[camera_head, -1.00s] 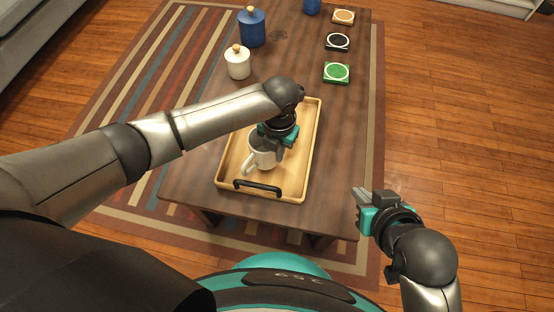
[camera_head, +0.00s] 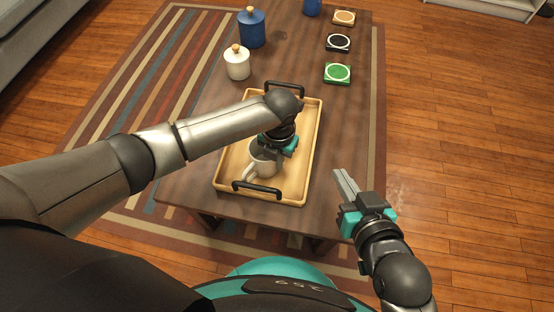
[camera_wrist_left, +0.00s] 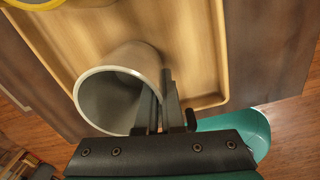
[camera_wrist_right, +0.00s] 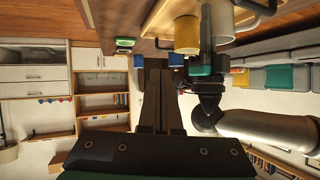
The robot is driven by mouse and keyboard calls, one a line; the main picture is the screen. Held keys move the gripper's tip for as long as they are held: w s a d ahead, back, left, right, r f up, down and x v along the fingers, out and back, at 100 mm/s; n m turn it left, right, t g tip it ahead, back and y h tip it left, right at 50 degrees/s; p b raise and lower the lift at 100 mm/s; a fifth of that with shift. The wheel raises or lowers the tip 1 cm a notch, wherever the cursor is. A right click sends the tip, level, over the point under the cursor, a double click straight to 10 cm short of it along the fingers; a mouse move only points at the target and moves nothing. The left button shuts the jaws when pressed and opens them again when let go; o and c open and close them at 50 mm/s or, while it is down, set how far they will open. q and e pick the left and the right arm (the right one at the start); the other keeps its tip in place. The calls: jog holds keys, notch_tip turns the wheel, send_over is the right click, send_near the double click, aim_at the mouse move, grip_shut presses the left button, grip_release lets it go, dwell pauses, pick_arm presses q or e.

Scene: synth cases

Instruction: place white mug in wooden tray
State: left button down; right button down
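The white mug (camera_head: 264,167) is upright inside the outline of the wooden tray (camera_head: 296,185), near its front handle. Whether its base touches the tray floor is hard to tell. My left gripper (camera_head: 279,158) is at the mug's right side. In the left wrist view its fingers (camera_wrist_left: 161,88) are shut on the wall of the mug (camera_wrist_left: 107,95), one inside the rim and one outside. My right gripper (camera_head: 342,178) is right of the table's front end, empty, with its fingers together; they also show in the right wrist view (camera_wrist_right: 160,75).
A yellow mug (camera_wrist_right: 187,35) shows beside the white one in the right wrist view; my left arm hides it in the head view. A white jar (camera_head: 238,65), a blue jar (camera_head: 252,30) and green (camera_head: 338,73), black (camera_head: 338,43) and tan (camera_head: 344,17) coasters stand farther back.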

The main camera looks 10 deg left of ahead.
pick_arm(q)
jog(key=shift+f, duration=0.1)
jog(key=c, duration=1)
grip_release()
jog(key=shift+c, duration=0.2)
